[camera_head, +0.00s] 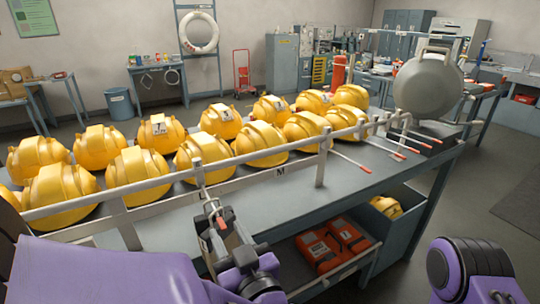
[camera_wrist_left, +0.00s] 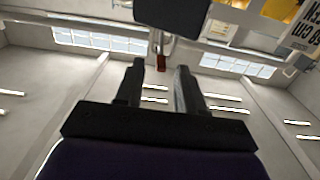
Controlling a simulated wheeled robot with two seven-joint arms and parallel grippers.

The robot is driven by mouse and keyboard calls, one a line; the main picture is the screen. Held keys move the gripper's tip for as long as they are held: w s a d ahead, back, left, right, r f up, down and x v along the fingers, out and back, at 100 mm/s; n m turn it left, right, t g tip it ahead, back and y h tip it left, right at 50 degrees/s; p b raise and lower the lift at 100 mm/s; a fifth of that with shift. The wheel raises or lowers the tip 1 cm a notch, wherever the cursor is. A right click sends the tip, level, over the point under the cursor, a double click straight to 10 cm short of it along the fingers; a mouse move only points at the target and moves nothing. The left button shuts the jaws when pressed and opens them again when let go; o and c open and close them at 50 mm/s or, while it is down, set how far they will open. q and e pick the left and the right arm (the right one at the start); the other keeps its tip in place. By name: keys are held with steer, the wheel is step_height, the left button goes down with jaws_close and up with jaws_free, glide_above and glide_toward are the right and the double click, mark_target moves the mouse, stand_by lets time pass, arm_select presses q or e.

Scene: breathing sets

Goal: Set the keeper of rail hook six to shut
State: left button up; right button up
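The white rail (camera_head: 245,157) runs along the near side of the bench, with several thin hooks on it. One hook has a red tip (camera_head: 221,222) that shows at my left gripper (camera_head: 222,214). In the left wrist view the red tip (camera_wrist_left: 161,62) lies ahead, between the two dark fingers of my left gripper (camera_wrist_left: 160,75). The fingers are apart, and contact with the hook cannot be told. Other red-tipped hooks (camera_head: 365,168) stick out further right. Hook numbers and keeper positions are too small to tell. My right gripper is out of view.
Yellow breathing sets (camera_head: 140,167) stand in rows on the grey bench (camera_head: 350,190) behind the rail. Orange cases (camera_head: 320,250) lie on the shelf below. The floor to the right is clear.

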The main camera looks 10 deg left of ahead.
arm_select(q)
steer(key=shift+x, duration=0.8)
